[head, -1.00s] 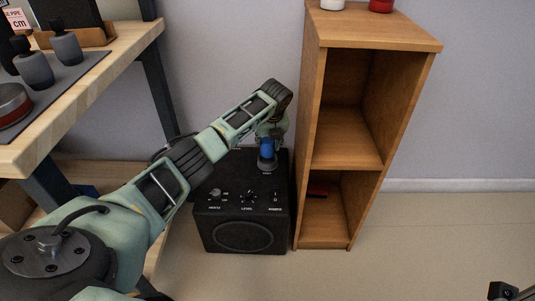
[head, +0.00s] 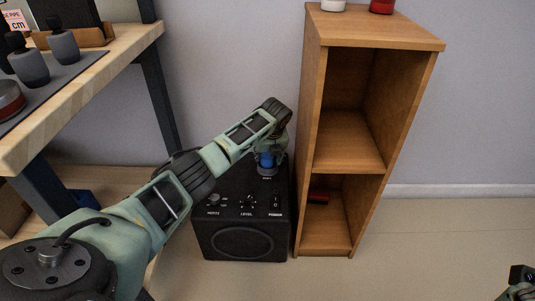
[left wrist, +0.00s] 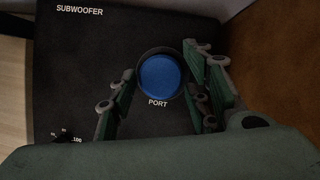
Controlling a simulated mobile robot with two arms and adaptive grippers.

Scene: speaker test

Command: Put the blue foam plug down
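The blue foam plug (head: 266,160) is at the top of the black subwoofer (head: 242,243). In the left wrist view the plug (left wrist: 159,77) shows as a round blue face inside the dark ring of the port, above the word PORT. How deep it sits is hard to tell. My left gripper (left wrist: 158,68) points down over it, one finger on each side. The fingers look spread, with a dark gap between the plug and the left finger. In the head view my left gripper (head: 268,150) partly hides the plug. My right gripper (head: 522,284) shows only partly at the lower right corner.
A workbench (head: 95,85) with grey bottles is on the left.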

